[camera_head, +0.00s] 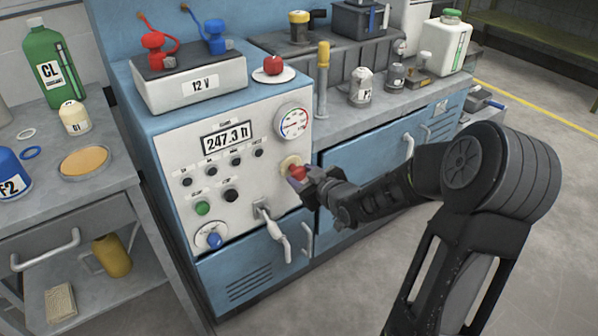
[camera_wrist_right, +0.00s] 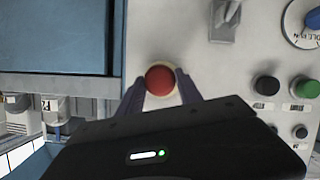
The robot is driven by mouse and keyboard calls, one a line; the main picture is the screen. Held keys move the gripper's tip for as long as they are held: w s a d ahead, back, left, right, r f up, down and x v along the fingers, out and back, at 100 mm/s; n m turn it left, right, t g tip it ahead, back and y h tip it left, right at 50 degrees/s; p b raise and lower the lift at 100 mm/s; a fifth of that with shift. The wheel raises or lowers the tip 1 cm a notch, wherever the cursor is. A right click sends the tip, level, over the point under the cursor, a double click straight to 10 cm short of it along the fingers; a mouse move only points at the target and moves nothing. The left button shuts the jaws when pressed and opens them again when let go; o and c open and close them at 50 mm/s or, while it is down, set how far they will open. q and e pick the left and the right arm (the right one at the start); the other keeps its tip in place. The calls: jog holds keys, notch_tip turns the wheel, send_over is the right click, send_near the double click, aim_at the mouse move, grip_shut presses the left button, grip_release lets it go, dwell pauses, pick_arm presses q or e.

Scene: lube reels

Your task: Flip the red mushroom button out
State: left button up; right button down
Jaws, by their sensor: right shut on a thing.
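The red mushroom button (camera_head: 297,172) sits on a pale round base on the white control panel (camera_head: 240,215), below the pressure gauge. My right gripper (camera_head: 300,180) is at the button, with its fingers on either side of it. In the right wrist view the button's round red face (camera_wrist_right: 160,80) shows between the two dark purple fingertips (camera_wrist_right: 159,84), which are shut on it. Part of the button is hidden by the fingers in the head view. My left gripper is not in view.
A gauge (camera_head: 292,122) is above the button, and a lever handle (camera_head: 273,230) is at its lower left. Green (camera_head: 202,208) and black (camera_head: 230,195) buttons and a blue knob (camera_head: 214,240) are further left. Blue cabinet doors (camera_head: 375,160) lie to the right. The floor at right is clear.

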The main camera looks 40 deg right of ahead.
jog(key=c, duration=1.2)
grip_release()
jog(key=shift+s+f, duration=0.1)
jog(key=shift+s, duration=0.05)
jog(key=o, duration=0.4)
jog(key=shift+s, duration=0.1)
jog(key=shift+s+r, duration=0.4)
jog(key=shift+s, duration=0.05)
jog(key=p+v, duration=0.2)
jog(key=v, duration=0.4)
jog(key=shift+s, duration=0.35)
jog(key=shift+a, duration=0.1)
